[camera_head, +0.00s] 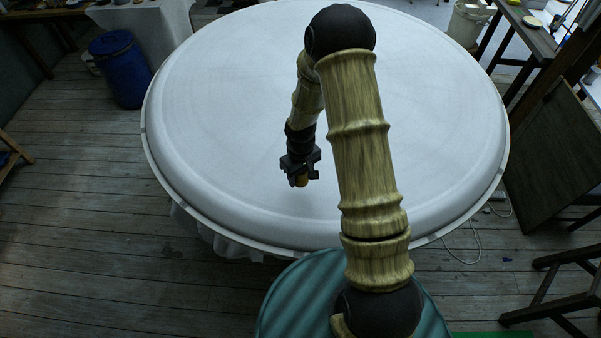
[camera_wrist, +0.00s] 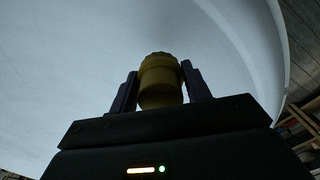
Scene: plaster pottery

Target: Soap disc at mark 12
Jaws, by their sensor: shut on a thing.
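My gripper (camera_head: 300,166) hangs over the near left part of a large round white disc (camera_head: 230,100). The disc has a raised, rounded rim band. I see no readable mark or number 12 on it. My arm hides part of the disc's middle and right.
A blue barrel (camera_head: 119,68) stands on the plank floor beyond the disc's left edge. A white bucket (camera_head: 467,22) and a dark table (camera_head: 520,35) are at the back right. A dark board (camera_head: 553,150) leans at the right. The disc's left surface is clear.

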